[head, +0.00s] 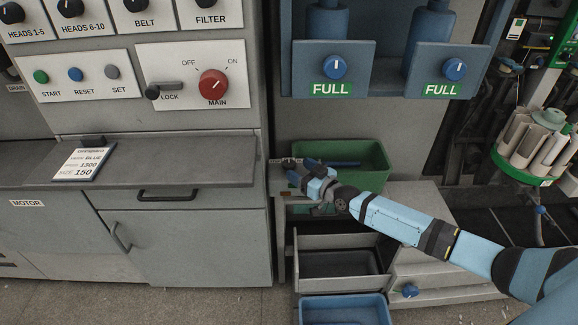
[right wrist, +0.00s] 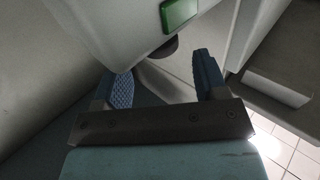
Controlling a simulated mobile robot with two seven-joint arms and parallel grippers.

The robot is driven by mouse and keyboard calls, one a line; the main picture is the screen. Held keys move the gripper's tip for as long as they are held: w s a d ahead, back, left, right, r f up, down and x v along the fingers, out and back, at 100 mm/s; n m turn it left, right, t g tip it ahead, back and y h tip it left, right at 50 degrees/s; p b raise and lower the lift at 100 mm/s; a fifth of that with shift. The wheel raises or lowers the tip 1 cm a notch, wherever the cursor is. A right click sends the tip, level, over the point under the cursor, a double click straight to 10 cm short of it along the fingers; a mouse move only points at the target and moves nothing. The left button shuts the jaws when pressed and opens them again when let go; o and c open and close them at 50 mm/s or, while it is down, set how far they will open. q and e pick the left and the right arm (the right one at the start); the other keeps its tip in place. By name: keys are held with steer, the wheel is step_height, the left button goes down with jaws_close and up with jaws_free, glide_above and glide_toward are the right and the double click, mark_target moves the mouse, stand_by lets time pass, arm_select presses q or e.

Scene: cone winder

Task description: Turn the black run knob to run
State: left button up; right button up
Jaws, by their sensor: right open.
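A small black knob (head: 288,162) shows beside the right end of the grey counter, partly hidden by my right gripper; no run label is readable on it. My right gripper (head: 303,174) is at this knob, with its blue fingers apart. In the right wrist view, the open fingers (right wrist: 163,78) have a dark rounded part (right wrist: 165,47) ahead of and between them, under a green rectangle (right wrist: 180,14). I cannot tell whether the fingers touch the knob. My left gripper is out of view.
A green bin (head: 365,178) stands just behind my right gripper. A grey open drawer (head: 340,243) and a blue bin (head: 345,308) lie below. The counter (head: 215,160) with a card (head: 83,163) is to the left, under panels with the red main switch (head: 213,85).

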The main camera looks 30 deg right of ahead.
mark_target(289, 163)
steer(key=x, duration=0.5)
steer(key=shift+b, duration=0.35)
steer(key=c, duration=0.9)
